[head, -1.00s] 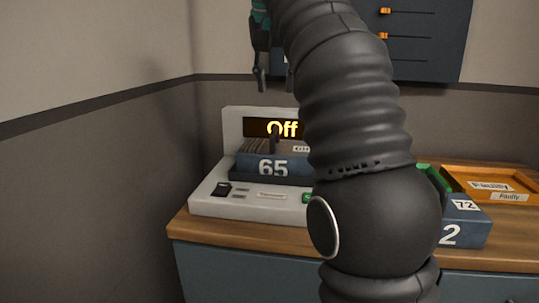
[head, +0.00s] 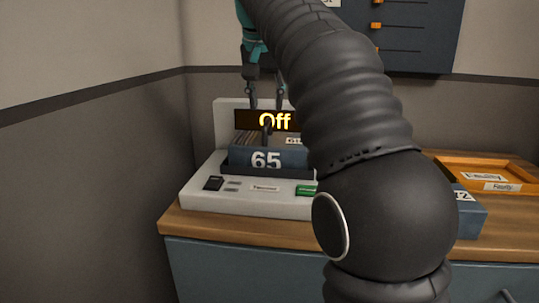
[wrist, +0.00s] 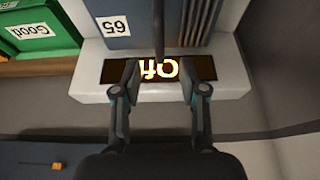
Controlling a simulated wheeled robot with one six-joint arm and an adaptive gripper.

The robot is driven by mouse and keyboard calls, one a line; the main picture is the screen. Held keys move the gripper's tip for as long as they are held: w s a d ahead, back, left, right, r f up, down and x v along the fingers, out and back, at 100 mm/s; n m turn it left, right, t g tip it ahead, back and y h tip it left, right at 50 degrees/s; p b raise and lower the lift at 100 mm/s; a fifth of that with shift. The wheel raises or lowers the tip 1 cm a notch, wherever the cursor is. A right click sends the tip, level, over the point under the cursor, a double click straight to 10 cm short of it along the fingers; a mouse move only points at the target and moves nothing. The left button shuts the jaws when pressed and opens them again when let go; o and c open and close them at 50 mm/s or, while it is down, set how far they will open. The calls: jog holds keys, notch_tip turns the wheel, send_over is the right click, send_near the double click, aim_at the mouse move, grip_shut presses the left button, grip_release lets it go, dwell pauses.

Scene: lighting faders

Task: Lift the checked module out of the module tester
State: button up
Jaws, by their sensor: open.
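The module tester (head: 230,196) is a pale unit on the wooden counter, with a raised back panel whose display (head: 285,120) reads "Off". The blue module (head: 243,155) marked 65 sits in the tester's dark slot, with a dark upright handle (head: 267,130) on it. In the wrist view the module (wrist: 137,32) and its handle (wrist: 159,25) show at the top. My gripper (head: 266,105) is open and empty, above and behind the module at the display. In the wrist view my gripper (wrist: 159,75) has its fingertips apart over the display, the handle's end between and just beyond them.
An orange tray (head: 440,160) labelled Faulty stands on the counter (head: 250,230) at right, beside a blue box (head: 472,222). A green tray (wrist: 40,30) labelled Good shows in the wrist view. A wall panel with sliders (head: 425,35) hangs at upper right. My arm hides the middle.

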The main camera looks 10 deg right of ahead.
aim_at(267, 121)
jog(key=x, duration=0.1)
jog(key=b+x, duration=0.1)
jog(key=x, duration=0.1)
jog(key=b+x, duration=0.1)
jog(key=x, duration=0.1)
jog(key=shift+s+a+f, duration=0.15)
jog(key=shift+s+f, duration=0.15)
jog(key=shift+s, duration=0.05)
jog(key=shift+w+f, duration=0.2)
jog(key=shift+f, duration=0.2)
grip_shut()
jog(key=shift+r, duration=0.1)
